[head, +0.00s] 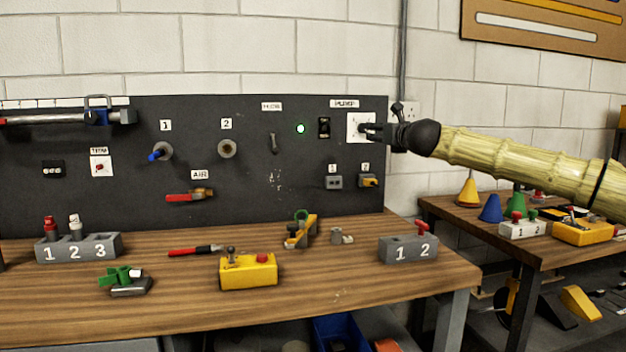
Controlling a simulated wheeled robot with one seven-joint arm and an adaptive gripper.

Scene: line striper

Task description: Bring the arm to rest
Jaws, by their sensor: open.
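My gripper (378,130) is at the end of my outstretched arm, which enters from the right with a pale yellow bamboo-like sleeve. The dark fingers are open and close in front of the white plate (355,120) under the PUMP label, at the upper right of the black panel. They overlap the plate's right side in the head view; I cannot tell whether they touch it. No object shows between the fingers.
The wooden bench (180,295) below holds a yellow control box (248,271), a grey block marked 1 2 (408,250) and a grey block marked 1 2 3 (78,248). A second table (450,210) with cones stands at right, under my arm. A conduit runs up the wall behind the gripper.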

